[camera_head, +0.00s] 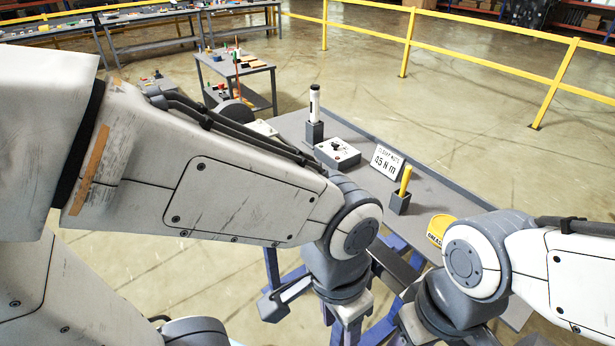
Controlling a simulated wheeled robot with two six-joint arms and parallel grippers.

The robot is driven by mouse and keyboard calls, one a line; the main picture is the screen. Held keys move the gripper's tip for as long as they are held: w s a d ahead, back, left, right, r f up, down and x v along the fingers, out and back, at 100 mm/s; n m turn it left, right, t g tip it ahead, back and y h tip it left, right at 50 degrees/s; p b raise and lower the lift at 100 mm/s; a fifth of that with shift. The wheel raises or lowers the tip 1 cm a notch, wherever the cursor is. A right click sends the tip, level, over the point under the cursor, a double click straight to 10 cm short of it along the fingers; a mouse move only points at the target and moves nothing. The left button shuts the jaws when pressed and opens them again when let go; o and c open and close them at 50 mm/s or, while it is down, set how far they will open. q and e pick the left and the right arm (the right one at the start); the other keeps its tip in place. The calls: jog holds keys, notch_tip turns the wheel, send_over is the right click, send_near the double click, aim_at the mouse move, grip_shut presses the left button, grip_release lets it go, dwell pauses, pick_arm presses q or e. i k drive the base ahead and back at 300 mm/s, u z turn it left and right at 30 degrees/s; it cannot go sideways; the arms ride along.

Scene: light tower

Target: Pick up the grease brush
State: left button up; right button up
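A thin yellow handle, which looks like the grease brush (405,180), stands nearly upright in a small dark square holder (399,203) on the grey bench. Its lower end is hidden inside the holder. A yellow container with dark lettering (437,229), partly covered by my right wrist, sits near the holder. My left arm reaches across from the left, and its wrist bends down in front of the bench edge. My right arm comes in from the right, with its wrist low over the near end of the bench. Neither gripper's fingertips can be made out clearly.
The bench (440,192) also holds a white-and-black cylinder in a dark holder (314,130), a grey control box (337,152) and a sign reading 45 N m (386,161). A small cart (236,68) stands behind. Yellow railings (470,50) cross the back.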

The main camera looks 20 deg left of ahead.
aim_at(407, 171)
jog(key=u, duration=1.2)
jog(key=k, duration=0.8)
jog(key=z, duration=1)
jog(key=i, duration=1)
